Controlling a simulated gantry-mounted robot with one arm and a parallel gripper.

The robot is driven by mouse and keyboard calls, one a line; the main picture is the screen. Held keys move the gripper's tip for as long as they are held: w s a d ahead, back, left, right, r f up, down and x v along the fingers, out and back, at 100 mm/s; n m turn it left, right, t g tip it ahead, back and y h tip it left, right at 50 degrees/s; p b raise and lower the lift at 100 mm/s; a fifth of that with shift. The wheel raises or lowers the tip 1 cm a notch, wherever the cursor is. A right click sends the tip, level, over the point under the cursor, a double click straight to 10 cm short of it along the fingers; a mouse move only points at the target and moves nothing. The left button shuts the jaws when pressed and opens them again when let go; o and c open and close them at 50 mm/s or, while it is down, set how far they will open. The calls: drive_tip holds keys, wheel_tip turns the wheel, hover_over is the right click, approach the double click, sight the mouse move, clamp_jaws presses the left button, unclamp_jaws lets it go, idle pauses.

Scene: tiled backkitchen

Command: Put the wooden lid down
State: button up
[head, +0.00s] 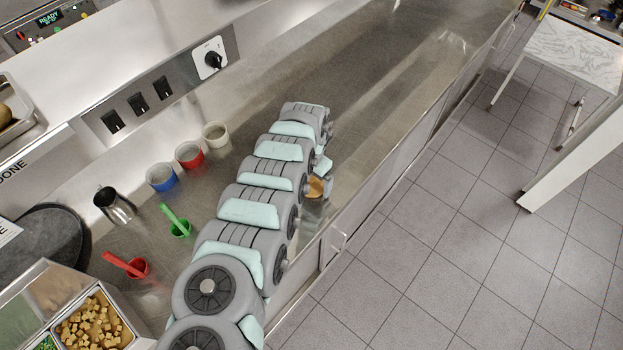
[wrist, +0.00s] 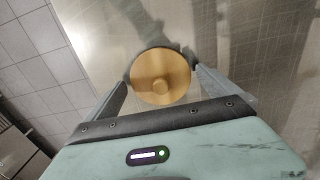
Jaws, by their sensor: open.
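The wooden lid (wrist: 152,68) is a round, light-brown disc with a small knob, seen from above in the wrist view. In the head view a small part of the lid (head: 315,187) shows beside my arm, near the counter's front edge. My gripper (wrist: 162,77) is open, with one finger on each side of the lid. The fingertips lie close to the lid's rim; I cannot tell whether they touch it. The lid's underside and what it rests on are hidden.
The steel counter (head: 365,75) is clear beyond my arm. Blue (head: 162,178), red (head: 190,155) and cream (head: 216,135) cups stand along the back. A steel jug (head: 115,205), a green scoop (head: 178,224) and a red scoop (head: 130,266) are left of my arm.

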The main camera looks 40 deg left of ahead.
sight(312, 180)
wheel_tip(312, 180, up, 12)
drive_tip(key=shift+r, duration=0.2)
idle(0.7)
